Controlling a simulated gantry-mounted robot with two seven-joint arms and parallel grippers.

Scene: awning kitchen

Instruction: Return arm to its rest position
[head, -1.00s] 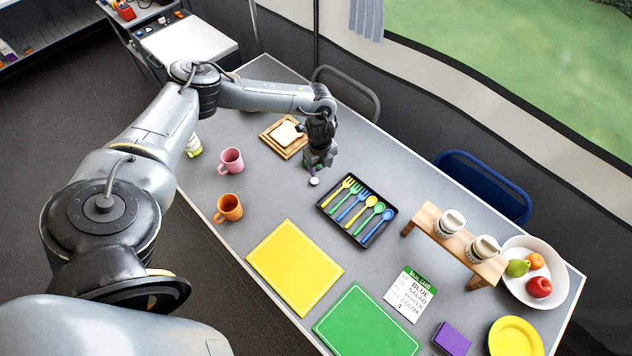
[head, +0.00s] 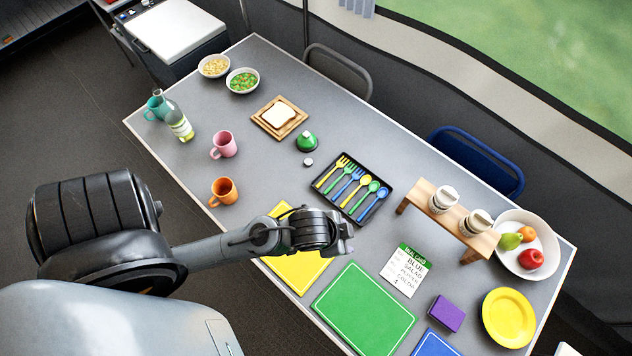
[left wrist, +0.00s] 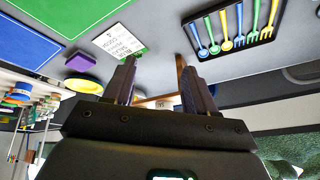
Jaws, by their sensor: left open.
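My left arm comes in from the left in the head view and reaches over the yellow mat (head: 300,272). My left gripper (head: 347,238) is above the table near the mat's upper right edge, below the cutlery tray (head: 345,204) in the picture. In the left wrist view the two fingers of the left gripper (left wrist: 158,85) stand apart with nothing between them. My right gripper is not in view.
A green mat (head: 364,312), menu card (head: 409,271), purple block (head: 447,314) and wooden stand with two cups (head: 437,228) lie right of the gripper. An orange mug (head: 223,191), pink mug (head: 223,145) and green bell-shaped object (head: 307,141) stand farther back.

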